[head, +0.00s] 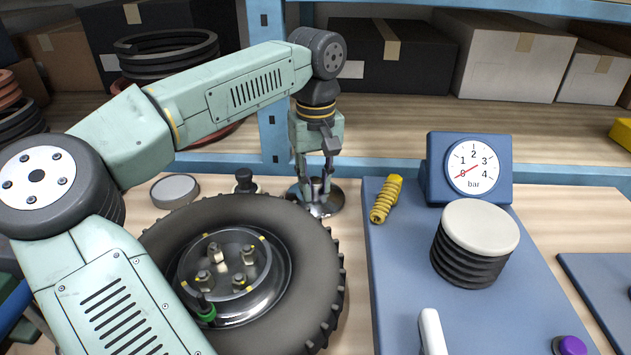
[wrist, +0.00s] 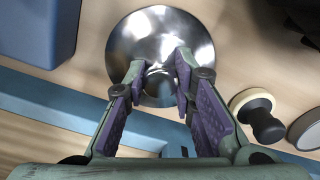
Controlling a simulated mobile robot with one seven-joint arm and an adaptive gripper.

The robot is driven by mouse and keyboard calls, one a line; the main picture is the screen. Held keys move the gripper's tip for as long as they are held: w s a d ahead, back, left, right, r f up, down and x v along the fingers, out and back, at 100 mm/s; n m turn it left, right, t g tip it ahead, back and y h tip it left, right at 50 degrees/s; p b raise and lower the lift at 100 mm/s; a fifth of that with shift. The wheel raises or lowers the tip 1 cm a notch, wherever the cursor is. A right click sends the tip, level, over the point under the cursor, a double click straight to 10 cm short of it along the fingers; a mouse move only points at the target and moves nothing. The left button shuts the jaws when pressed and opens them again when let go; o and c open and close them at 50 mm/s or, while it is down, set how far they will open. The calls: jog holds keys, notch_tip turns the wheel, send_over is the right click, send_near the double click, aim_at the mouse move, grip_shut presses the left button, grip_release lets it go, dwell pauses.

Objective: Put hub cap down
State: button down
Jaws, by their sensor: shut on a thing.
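The hub cap (wrist: 160,40) is a shiny round metal dish, seen in the wrist view between and beyond my fingers. My gripper (wrist: 163,76) is shut on a small part at the hub cap's middle. In the head view the hub cap (head: 322,207) is at the back of the bench, behind the tyre and left of the blue board, with my gripper (head: 317,184) upright above it. It appears at or close to the bench top; I cannot tell whether it touches. My fingers hide part of it.
A big tyre with a wheel hub (head: 325,300) lies in front. The blue board (head: 400,260) carries a yellow grip (head: 386,199), gauge (head: 470,168) and bellows pump (head: 474,243). A blue shelf upright (head: 270,90) stands behind.

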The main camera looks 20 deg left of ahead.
aim_at(315, 181)
jog(key=shift+f, duration=0.1)
jog(key=c, duration=1.3)
grip_release()
jog(key=shift+c, duration=0.2)
notch_tip(315, 181, up, 12)
jog(key=b, duration=0.1)
